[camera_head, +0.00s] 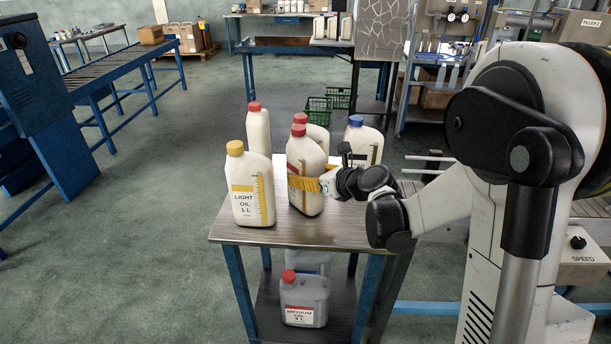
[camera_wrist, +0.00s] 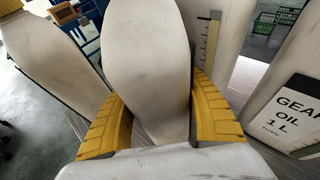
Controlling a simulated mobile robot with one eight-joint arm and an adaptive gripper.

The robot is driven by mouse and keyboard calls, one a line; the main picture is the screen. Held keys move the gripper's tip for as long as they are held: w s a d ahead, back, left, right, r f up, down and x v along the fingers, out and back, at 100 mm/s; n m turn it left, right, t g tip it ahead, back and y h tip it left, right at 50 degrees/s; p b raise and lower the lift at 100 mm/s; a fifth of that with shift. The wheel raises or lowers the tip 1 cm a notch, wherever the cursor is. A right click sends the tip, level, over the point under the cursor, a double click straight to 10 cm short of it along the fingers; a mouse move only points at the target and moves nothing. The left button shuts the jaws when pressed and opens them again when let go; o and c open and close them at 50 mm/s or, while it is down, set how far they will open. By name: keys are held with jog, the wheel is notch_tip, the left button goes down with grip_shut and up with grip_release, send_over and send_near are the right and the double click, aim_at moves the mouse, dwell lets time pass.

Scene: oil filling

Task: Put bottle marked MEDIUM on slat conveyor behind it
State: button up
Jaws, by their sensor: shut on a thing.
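My gripper (camera_head: 303,184) has its yellow fingers shut around a white bottle with a red cap (camera_head: 302,150), near mid-height. This bottle stands upright at the table top; I cannot tell whether its base touches. Its label shows red but is mostly hidden by the fingers, so the word cannot be read. In the wrist view the fingers (camera_wrist: 155,100) clasp the pale bottle body (camera_wrist: 145,45) from both sides. A slatted metal surface (camera_head: 592,207), perhaps the slat conveyor, shows at the right, largely hidden by my arm.
A yellow-capped LIGHT OIL bottle (camera_head: 249,185) stands close left. More red-capped bottles (camera_head: 258,130) and a blue-capped bottle (camera_head: 364,140) stand behind. A GEAR OIL bottle (camera_wrist: 292,110) is right in the wrist view. A grey MEDIUM OIL jug (camera_head: 304,300) is below. The table's front (camera_head: 300,236) is clear.

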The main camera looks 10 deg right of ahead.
jog(key=shift+f, duration=0.15)
jog(key=o, duration=1.4)
jog(key=shift+c, duration=0.2)
